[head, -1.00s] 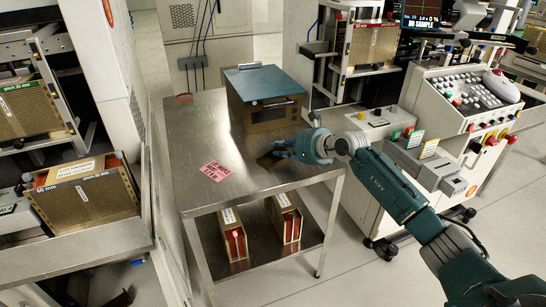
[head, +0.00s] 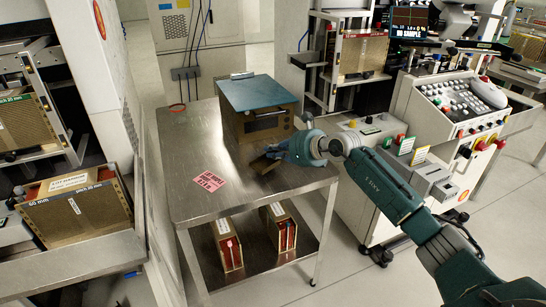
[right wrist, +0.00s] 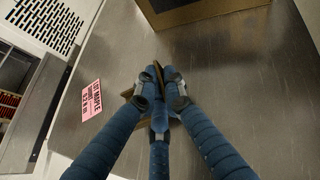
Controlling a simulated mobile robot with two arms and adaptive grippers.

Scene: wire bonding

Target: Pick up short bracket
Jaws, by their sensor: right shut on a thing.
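The short bracket (head: 260,165) is a small dark brown piece at the tips of my right gripper (head: 274,155), over the steel table in front of the box. In the right wrist view, the fingers of the right gripper (right wrist: 158,75) are closed together around it. Only bits of the bracket (right wrist: 127,94) show past the fingers; the rest is hidden. I cannot tell whether it is clear of the tabletop. My left gripper is not in view.
The steel table (head: 185,150) holds a brown box with a blue lid (head: 258,92) behind the gripper and a pink card (head: 207,184) to its left. Two cases stand on the lower shelf. A control console (head: 465,105) stands to the right. The table's left side is mostly free.

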